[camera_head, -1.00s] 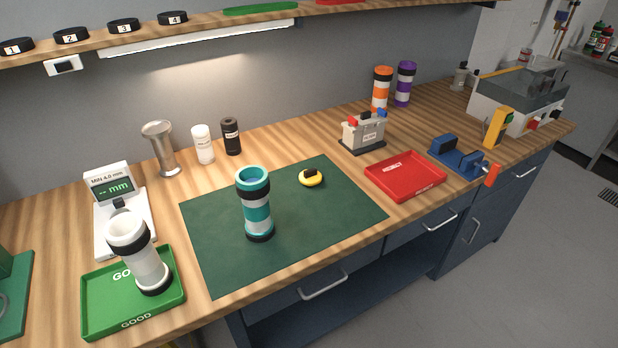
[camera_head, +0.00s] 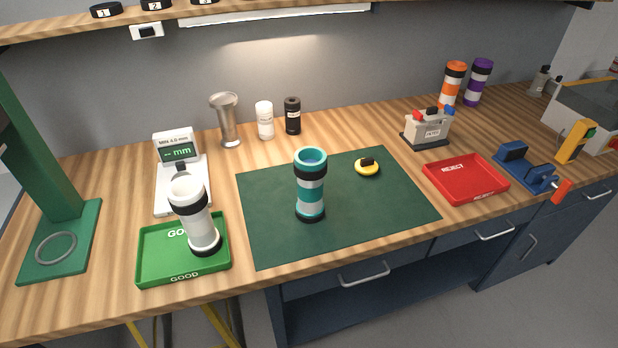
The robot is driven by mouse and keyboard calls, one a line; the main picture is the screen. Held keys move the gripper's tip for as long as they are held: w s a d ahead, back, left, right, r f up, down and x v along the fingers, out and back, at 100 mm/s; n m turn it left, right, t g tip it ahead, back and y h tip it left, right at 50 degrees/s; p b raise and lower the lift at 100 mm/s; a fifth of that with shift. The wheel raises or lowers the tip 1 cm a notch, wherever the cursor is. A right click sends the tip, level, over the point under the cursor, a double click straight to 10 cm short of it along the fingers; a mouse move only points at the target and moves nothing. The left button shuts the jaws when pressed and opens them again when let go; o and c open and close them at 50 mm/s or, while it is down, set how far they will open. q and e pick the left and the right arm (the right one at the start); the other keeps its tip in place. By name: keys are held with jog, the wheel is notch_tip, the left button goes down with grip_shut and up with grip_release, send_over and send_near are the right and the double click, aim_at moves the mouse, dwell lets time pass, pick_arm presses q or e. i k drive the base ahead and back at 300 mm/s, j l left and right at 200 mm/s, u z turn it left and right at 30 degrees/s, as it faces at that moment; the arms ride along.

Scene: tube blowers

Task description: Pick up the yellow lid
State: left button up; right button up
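The yellow lid (camera_head: 367,168) is a small round yellow disc with a black piece on its top. It lies on the dark green mat (camera_head: 400,206), toward the mat's back right. A teal and white tube (camera_head: 310,185) with black bands stands upright on the mat, left of the lid and apart from it. Its top is open. Neither of my grippers shows in the head view.
A green GOOD tray (camera_head: 150,272) holds a white tube (camera_head: 193,214). A red REJECT tray (camera_head: 466,180) and a blue vise-like fixture (camera_head: 525,168) stand right of the mat. A green stand (camera_head: 60,240) is at the left. The mat's front right is clear.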

aim_at(365, 166)
jog(key=i+l+u, duration=0.1)
jog(key=l+u, duration=0.6)
jog(key=l, duration=0.2)
jog(key=l+u, duration=0.35)
jog(key=l, duration=0.15)
